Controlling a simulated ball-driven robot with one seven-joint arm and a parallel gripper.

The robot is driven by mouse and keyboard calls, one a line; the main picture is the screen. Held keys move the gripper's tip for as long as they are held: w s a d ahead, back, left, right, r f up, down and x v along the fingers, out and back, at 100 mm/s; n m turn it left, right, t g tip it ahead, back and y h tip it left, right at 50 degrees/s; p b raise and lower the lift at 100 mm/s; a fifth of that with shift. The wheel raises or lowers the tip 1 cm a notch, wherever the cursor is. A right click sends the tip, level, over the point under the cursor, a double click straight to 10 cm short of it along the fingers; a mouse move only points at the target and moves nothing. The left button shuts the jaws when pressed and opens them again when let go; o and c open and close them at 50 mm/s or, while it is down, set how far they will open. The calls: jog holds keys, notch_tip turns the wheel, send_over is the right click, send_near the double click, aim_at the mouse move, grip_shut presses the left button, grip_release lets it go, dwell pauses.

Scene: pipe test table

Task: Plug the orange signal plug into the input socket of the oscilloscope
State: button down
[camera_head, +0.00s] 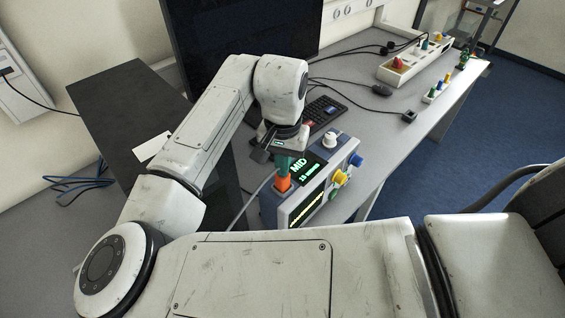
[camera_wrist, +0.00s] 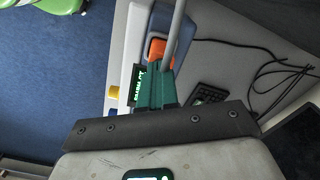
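The oscilloscope (camera_head: 311,170) stands on the grey table below my wrist in the head view, with a lit green readout, a white knob on top and yellow and blue knobs at its right side. My gripper (camera_head: 284,172) points down at its left end, with teal fingers. The fingers are close together around the orange signal plug (camera_head: 283,184), whose orange part shows at their tips. In the wrist view the orange plug (camera_wrist: 157,50) lies beyond the fingers (camera_wrist: 154,82), with a grey cable beside it. The input socket is hidden; I cannot tell whether the plug sits in it.
A white box with coloured plugs (camera_head: 412,62) and a small strip (camera_head: 437,91) stand at the far right. Loose black cables cross the table.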

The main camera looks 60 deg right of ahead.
notch_tip(320, 180, up, 7)
jog(key=p, duration=0.5)
jog(key=shift+f+p, duration=0.2)
jog(key=shift+p, duration=0.15)
dwell(0.4)
